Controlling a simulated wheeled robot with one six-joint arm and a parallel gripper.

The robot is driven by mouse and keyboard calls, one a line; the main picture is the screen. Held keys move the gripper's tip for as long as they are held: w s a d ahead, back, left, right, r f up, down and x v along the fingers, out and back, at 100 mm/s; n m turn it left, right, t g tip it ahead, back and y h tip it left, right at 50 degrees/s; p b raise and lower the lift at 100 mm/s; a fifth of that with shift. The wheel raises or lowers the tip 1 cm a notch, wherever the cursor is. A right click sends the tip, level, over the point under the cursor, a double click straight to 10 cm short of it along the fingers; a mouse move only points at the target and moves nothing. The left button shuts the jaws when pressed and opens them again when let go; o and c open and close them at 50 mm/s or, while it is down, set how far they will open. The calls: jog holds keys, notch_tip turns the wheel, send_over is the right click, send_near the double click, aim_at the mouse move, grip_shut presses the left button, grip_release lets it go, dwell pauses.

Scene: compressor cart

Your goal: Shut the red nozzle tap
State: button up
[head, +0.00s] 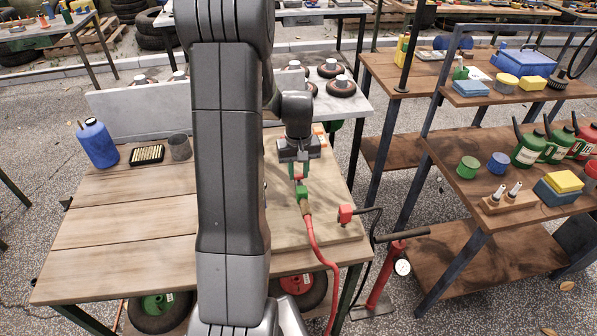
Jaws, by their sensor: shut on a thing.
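My gripper (299,170) points down over the right part of the wooden cart top. Its jaws are shut on a small red piece, the red nozzle tap (298,177), mostly hidden between the fingers. Just below is a green fitting (303,193) with a brass-coloured end, joined to a red hose (316,245) that runs down over the front edge. The tap's exact angle is too small to tell.
A blue jug (97,143) and a grey cup (179,147) stand at the left. A loaded shelf (470,215) is at the right.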

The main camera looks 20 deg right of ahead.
aim_at(298, 175)
dwell(0.3)
jog(key=o, duration=1)
jog(key=shift+r, duration=0.15)
notch_tip(298, 175, up, 14)
jog(key=shift+f, duration=0.25)
jog(key=shift+f, duration=0.1)
notch_tip(298, 175, down, 14)
jog(key=shift+r, duration=0.1)
jog(key=shift+r+n, duration=0.1)
jog(key=shift+n, duration=0.2)
